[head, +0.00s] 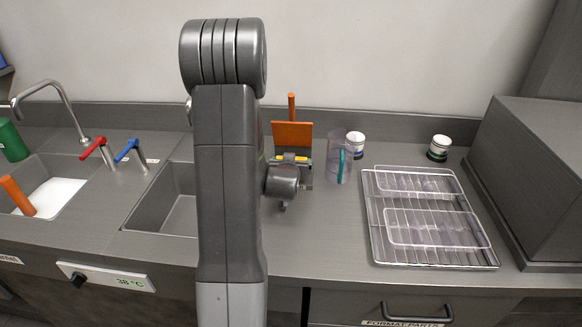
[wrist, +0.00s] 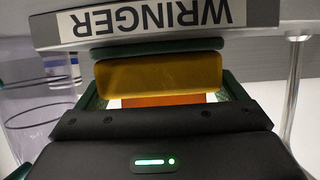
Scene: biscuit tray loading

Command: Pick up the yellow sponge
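The yellow sponge (wrist: 158,74) is in the middle of the wrist view, just beyond my gripper's black palm. It lies lengthwise across the picture, close under the wringer's label edge. In the head view a little of the sponge's yellow (head: 278,158) shows, mostly covered by my gripper (head: 291,163) and wrist. Dark green parts flank the sponge's left and right sides in the wrist view. A dark green strip runs along its far edge. The frames do not show whether my fingers press on the sponge. The wringer (wrist: 160,22) has an upside-down label.
An orange-handled board (head: 292,134) stands behind my gripper. A wire rack (head: 379,235) holds clear trays. Sinks (head: 150,215) and taps are left. Counter front right of my gripper is free.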

